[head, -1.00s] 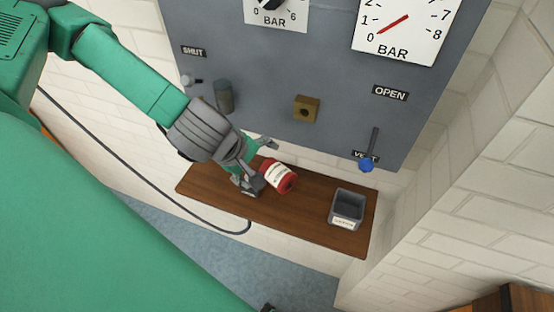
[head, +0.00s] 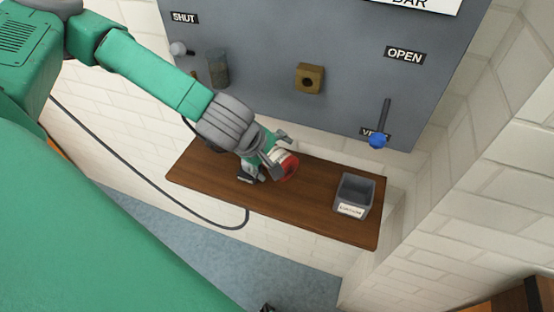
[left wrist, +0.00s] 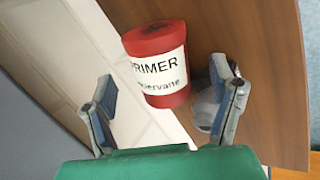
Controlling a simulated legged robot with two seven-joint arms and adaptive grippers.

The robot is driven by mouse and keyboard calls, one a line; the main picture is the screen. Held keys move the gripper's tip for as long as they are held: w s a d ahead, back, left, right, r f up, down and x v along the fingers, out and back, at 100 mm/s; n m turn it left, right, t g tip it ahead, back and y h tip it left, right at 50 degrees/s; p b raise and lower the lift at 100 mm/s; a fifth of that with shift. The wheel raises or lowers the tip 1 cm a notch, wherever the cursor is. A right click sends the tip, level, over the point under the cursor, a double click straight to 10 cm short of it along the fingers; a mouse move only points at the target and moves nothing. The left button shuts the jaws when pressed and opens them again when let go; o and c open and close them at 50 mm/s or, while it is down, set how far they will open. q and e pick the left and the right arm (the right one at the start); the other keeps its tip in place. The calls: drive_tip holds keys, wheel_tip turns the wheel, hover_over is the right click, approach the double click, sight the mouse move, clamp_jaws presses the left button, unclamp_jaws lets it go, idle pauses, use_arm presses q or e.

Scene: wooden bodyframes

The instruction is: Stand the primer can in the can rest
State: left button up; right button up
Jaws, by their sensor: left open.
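The primer can (head: 288,167) is red with a white label and appears to lie on its side on the wooden shelf. In the left wrist view the can (left wrist: 158,68) reads PRIMER and sits ahead of and partly between the fingers. My left gripper (head: 270,159) is open at the can, with a finger on either side. In the left wrist view, gaps show between the can and the fingers of the gripper (left wrist: 163,98). A grey open-topped box (head: 370,190), which seems to be the can rest, stands empty at the shelf's right end. Its label is too small to read.
The wooden shelf (head: 310,195) is clear between the can and the grey box. Behind it is a grey panel (head: 265,65) with a brass block (head: 309,78), a dark cylinder (head: 217,69) and a blue-knobbed lever (head: 378,140). A brick wall stands at right.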

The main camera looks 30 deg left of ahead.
sight(276, 157)
use_arm(q)
drive_tip(key=x, duration=0.3)
drive_tip(key=shift+w+d+f, duration=0.1)
drive_tip(key=shift+f, duration=0.1)
drive_tip(key=shift+r, duration=0.1)
drive_tip(key=shift+c, duration=0.3)
drive_tip(key=c, duration=1.6)
drive_tip(key=shift+r, duration=0.2)
